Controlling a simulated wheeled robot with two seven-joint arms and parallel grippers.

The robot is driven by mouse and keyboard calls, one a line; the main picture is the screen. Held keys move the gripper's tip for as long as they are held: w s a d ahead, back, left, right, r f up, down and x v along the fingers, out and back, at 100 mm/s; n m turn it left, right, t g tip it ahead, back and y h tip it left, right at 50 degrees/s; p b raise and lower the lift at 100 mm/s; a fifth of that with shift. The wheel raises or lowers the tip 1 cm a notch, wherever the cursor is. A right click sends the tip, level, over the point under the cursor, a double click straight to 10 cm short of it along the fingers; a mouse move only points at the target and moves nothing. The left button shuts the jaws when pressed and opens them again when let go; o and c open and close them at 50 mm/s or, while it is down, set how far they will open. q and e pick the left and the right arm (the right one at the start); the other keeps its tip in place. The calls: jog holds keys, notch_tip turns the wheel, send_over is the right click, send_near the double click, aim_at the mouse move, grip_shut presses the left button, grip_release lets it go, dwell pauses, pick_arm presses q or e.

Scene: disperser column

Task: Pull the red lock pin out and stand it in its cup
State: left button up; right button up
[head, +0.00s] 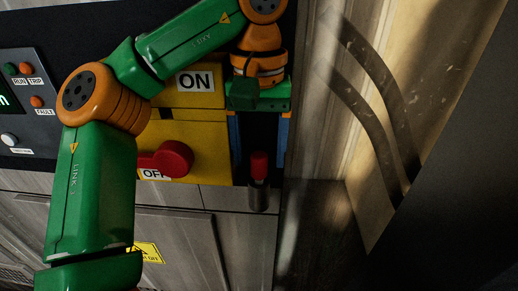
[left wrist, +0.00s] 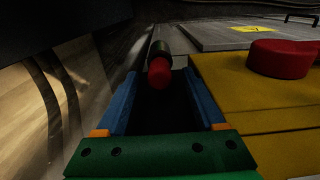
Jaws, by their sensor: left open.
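The red lock pin (head: 259,164) shows as a red end on a grey metal cylinder (head: 258,196), at the lower right corner of the yellow switch box. In the left wrist view the red end (left wrist: 159,74) lies ahead, just beyond the gap between my blue fingers, with the dark cylinder (left wrist: 158,48) behind it. I cannot tell whether this cylinder is the pin's shank, a socket or its cup. My left gripper (head: 259,146) is open and empty; the fingers lie either side of the pin's line. No separate cup is recognisable. My right gripper is not in view.
The yellow switch box (head: 190,127) carries ON and OFF labels and a red rotary handle (head: 170,160), close beside my left gripper. A dark control panel (head: 25,105) is at far left. Grey cabinet doors (head: 190,250) lie below. A pale wall (head: 385,60) stands right.

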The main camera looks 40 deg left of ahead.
pick_arm(q)
notch_tip(320, 180, up, 6)
jog(key=p, duration=0.4)
jog(key=shift+r+p, duration=0.25)
jog(key=shift+p, duration=0.1)
jog(key=shift+s+r, duration=0.1)
jog(key=shift+r, duration=0.3)
jog(key=shift+f, duration=0.15)
